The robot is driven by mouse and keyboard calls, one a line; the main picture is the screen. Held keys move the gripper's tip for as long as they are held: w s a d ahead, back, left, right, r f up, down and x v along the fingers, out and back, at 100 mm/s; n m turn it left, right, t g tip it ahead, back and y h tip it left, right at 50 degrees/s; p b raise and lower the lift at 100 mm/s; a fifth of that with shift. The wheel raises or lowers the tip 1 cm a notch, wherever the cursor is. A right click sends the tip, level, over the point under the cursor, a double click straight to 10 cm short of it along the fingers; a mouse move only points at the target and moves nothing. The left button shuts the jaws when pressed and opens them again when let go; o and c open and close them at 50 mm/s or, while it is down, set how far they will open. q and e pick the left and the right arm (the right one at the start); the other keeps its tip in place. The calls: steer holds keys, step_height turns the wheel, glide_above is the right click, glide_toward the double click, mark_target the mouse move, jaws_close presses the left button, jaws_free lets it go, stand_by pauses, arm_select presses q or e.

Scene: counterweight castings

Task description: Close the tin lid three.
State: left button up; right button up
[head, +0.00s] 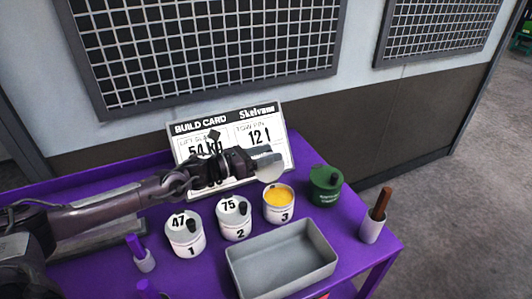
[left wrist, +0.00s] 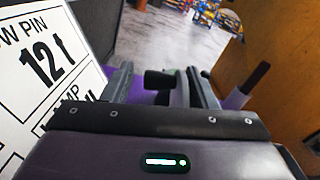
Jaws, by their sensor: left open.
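Tin three (head: 279,212) is a white tin marked 3. Its top is open and shows yellow contents. A pale, rounded piece (head: 270,171), which looks like its raised lid, stands tilted above the tin's back edge. My left gripper (head: 262,153) is at this piece, above and behind the tin, and partly covers it. In the left wrist view the gripper's fingers (left wrist: 163,90) are apart. A narrow pale strip (left wrist: 181,90) shows between them; I cannot tell whether it is the lid's edge or whether either finger touches it. My right gripper is not in view.
Lidded tins one (head: 185,235) and two (head: 234,218) stand to the left, a green tin (head: 326,187) to the right. A grey tray (head: 325,268) lies in front. A holder with a brown handle (head: 372,228) stands at right. The build card (head: 190,150) stands behind.

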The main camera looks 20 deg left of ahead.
mark_target(272, 177)
arm_select(q)
steer(key=shift+c, duration=0.3)
jaws_close()
steer(key=s+d+m+b, duration=0.1)
steer(key=m+b, duration=0.1)
steer(key=b, duration=0.1)
steer(key=d+m+b, duration=0.1)
steer(key=m+b, duration=0.1)
steer(key=b, duration=0.2)
steer(key=s+m+b, duration=0.1)
steer(key=b, duration=0.2)
steer(key=shift+s+d+r+m+b, duration=0.3)
steer(key=shift+d+r+m+b, duration=0.05)
steer(key=shift+d+r+m, duration=0.05)
steer(key=shift+s+d+r+m+b, duration=0.3)
steer(key=shift+m+b, duration=0.3)
steer(key=shift+b, duration=0.45)
steer(key=shift+r, duration=0.1)
